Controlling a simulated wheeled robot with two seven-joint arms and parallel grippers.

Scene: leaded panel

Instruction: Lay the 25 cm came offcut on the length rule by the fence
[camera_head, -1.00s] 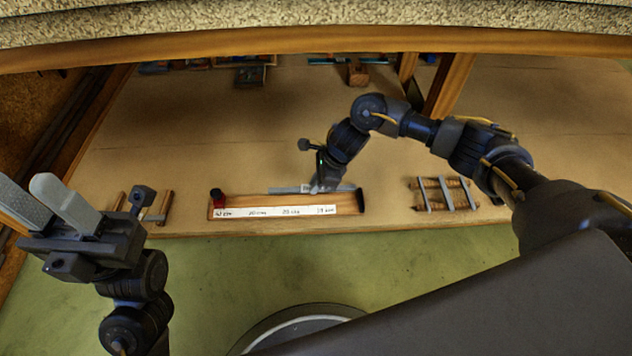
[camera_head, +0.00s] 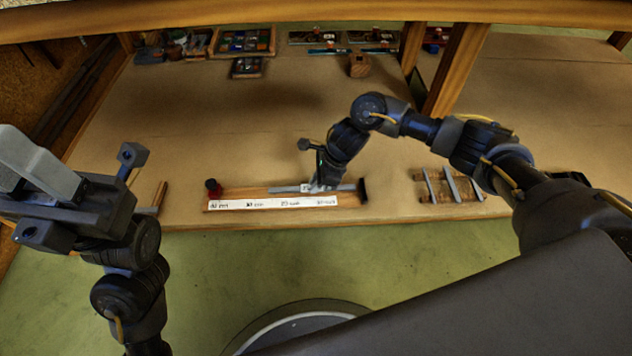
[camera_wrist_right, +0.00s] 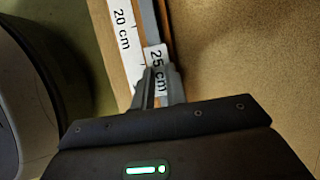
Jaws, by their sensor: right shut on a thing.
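The came offcut (camera_head: 285,189) is a thin grey strip with a white tag reading 25 cm, clear in the right wrist view (camera_wrist_right: 149,22). My right gripper (camera_head: 318,188) is shut on it near the tag; its fingertips (camera_wrist_right: 157,80) cover part of the strip. The offcut lies lengthwise along the length rule (camera_head: 240,194), a wooden board with a white marked strip. I cannot tell whether it touches the board. A dark upright block (camera_head: 362,190), perhaps the fence, stands at the rule's right end. My left gripper (camera_head: 25,165) is empty with fingers apart, far left.
A small wooden rack with grey strips (camera_head: 448,188) lies to the right. Trays of coloured pieces (camera_head: 245,42) and a wooden block (camera_head: 359,67) are at the back. The mid-bench is clear.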

